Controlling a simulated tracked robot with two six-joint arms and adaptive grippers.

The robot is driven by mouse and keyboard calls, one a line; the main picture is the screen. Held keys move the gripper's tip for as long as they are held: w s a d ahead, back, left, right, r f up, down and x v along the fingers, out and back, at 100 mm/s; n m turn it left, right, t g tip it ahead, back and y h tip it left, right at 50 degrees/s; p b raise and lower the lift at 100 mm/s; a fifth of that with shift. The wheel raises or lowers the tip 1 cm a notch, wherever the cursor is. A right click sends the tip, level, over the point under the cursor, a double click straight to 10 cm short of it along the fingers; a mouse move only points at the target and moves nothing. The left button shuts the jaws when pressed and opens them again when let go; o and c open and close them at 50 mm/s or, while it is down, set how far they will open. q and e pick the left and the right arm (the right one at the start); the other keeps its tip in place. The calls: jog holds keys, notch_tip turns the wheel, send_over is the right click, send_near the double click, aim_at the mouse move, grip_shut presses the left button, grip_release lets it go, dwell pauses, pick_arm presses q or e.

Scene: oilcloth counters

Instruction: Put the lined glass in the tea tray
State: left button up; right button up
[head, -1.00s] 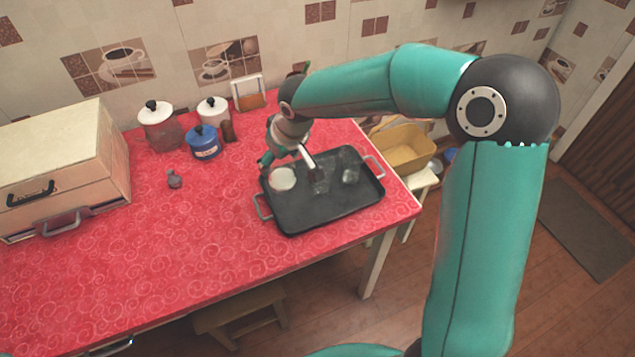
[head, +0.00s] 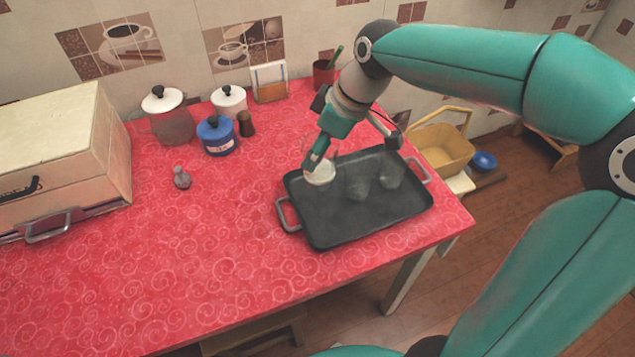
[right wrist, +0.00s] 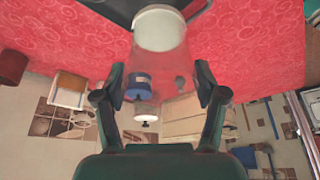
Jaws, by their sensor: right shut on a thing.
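The tea tray (head: 330,236) is a black rectangular tray with two handles, near the right end of the red counter. My right gripper (head: 352,150) is over its back left part, shut on a clear glass with a white bottom (head: 319,173), which I take as the lined glass; no lines are readable. In the right wrist view the glass (right wrist: 160,30) runs out from between the fingers (right wrist: 162,78), white end away from me. It appears upright over the tray's back left corner; whether it touches the tray I cannot tell. My left gripper is out of view.
Two clear glasses (head: 358,187) (head: 390,174) stand in the tray, right of the held glass. Several canisters, including a blue pot (head: 217,137), and a small grey shaker (head: 181,178) stand to the left. A bread box (head: 60,150) is far left. The front counter is clear.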

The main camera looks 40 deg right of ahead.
aim_at(337, 155)
notch_tip(337, 155, down, 9)
jog(key=shift+b, duration=0.5)
jog(key=o, duration=1.7)
jog(key=shift+f, duration=0.1)
jog(key=shift+o, duration=0.2)
jog(key=shift+s+r, duration=0.1)
jog(key=shift+r, duration=0.2)
jog(key=p+v, duration=0.1)
jog(key=v, duration=0.9)
jog(key=shift+r, duration=0.15)
jog(key=shift+s+d+r, duration=0.2)
jog(key=shift+s+r, duration=0.1)
jog(key=shift+r, duration=0.35)
